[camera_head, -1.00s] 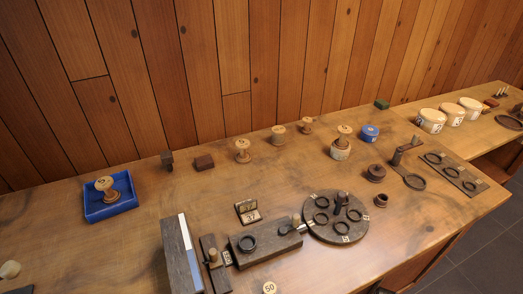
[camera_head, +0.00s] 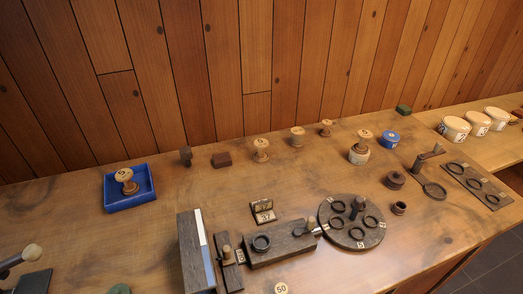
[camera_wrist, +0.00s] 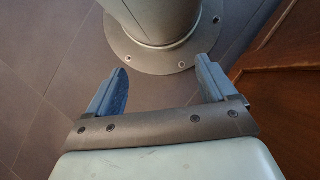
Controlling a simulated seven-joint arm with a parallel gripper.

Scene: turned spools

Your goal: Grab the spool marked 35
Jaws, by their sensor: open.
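Several turned wooden spools stand on the table in the head view; the marks on their tops are too small to read, so I cannot tell which is 35. One spool (camera_head: 126,181) is in a blue tray (camera_head: 147,198) at the left. Three others stand along the back: a spool (camera_head: 261,151), a smaller spool (camera_head: 297,137) and another (camera_head: 326,129). My gripper (camera_wrist: 163,84) shows only in the wrist view, open and empty over the tiled floor, away from the spools.
A dark block (camera_head: 195,254), a holder block with a ring (camera_head: 283,249) and a round dark turntable (camera_head: 354,237) with rings fill the front middle. White tubs (camera_head: 455,129) stand far right. A wooden panel (camera_wrist: 290,95) is right of my gripper. The table's middle left is fairly clear.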

